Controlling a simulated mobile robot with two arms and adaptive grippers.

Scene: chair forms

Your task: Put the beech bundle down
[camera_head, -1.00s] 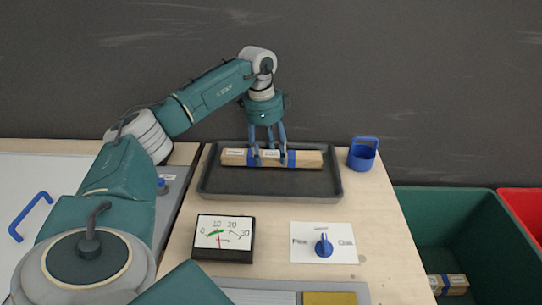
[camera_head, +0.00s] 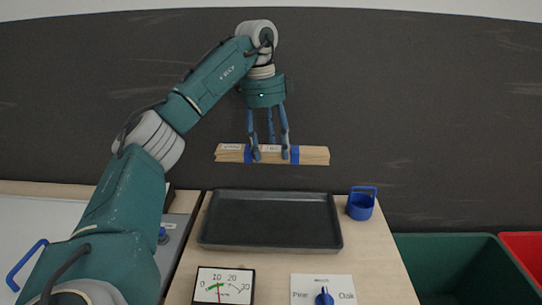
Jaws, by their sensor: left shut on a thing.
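The beech bundle (camera_head: 312,155) is a pale wooden bundle with two blue bands and small white labels. It is level, held in the air above the far edge of the black tray (camera_head: 270,244). My left gripper (camera_head: 268,153) comes down from above and is shut on the bundle near its middle. The tray below is empty. My right gripper does not show.
A dial gauge (camera_head: 224,285) and a card with a blue knob (camera_head: 324,296) marked Pine and Oak are in front. A green bin (camera_head: 455,265) and a red bin (camera_head: 525,250) stand at the right.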

